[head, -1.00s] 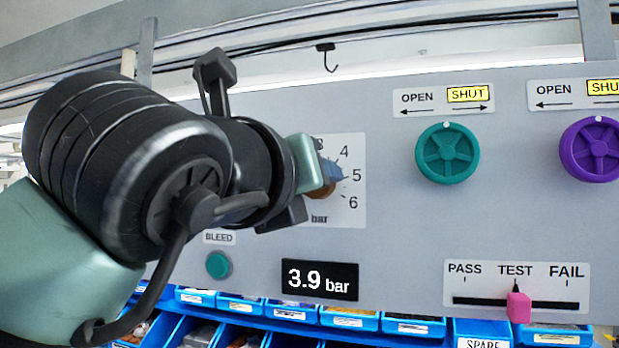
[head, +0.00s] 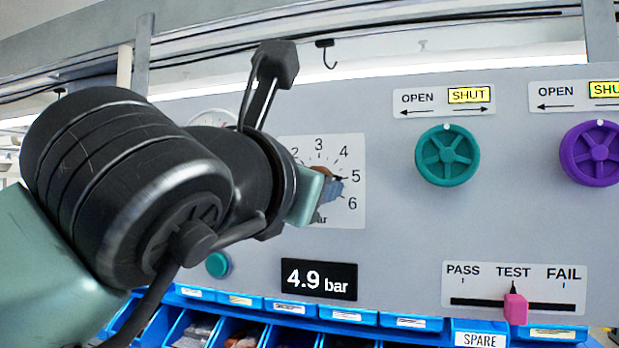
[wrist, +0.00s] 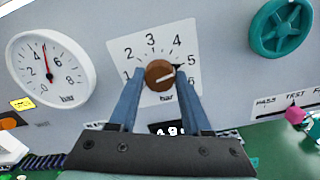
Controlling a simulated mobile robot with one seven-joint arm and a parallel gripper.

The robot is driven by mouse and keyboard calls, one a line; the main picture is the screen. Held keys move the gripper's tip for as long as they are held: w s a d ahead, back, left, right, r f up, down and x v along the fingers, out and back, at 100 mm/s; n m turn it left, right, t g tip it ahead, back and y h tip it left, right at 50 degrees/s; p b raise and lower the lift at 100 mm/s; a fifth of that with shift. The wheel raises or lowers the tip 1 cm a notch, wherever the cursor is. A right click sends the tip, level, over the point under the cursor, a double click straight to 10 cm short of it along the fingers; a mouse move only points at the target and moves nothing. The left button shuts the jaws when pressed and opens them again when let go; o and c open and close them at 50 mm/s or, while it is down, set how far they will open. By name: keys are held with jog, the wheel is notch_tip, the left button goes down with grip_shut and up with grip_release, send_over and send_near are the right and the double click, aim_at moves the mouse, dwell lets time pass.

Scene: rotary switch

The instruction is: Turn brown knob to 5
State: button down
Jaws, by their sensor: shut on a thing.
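The brown knob (wrist: 157,77) sits on a white dial plate (wrist: 125,48) marked with numbers and "bar" on the grey panel. Its dark pointer is close to the 5 mark. My gripper (wrist: 161,82) has its two blue fingers on either side of the knob, shut on it. In the head view, my gripper (head: 328,188) and wrist hide the left part of the dial and most of the knob. The black readout (head: 319,279) below shows 4.9 bar.
A teal knob (head: 447,155) and a purple knob (head: 594,153) are to the right, both with SHUT highlighted. A pink slider (head: 515,309) stands at TEST. A round gauge (wrist: 50,72) is left of the dial. Blue bins (head: 347,315) lie below the panel.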

jog(key=shift+f, duration=0.1)
dwell(0.3)
jog(key=shift+c, duration=1.8)
grip_release()
jog(key=shift+d, duration=0.15)
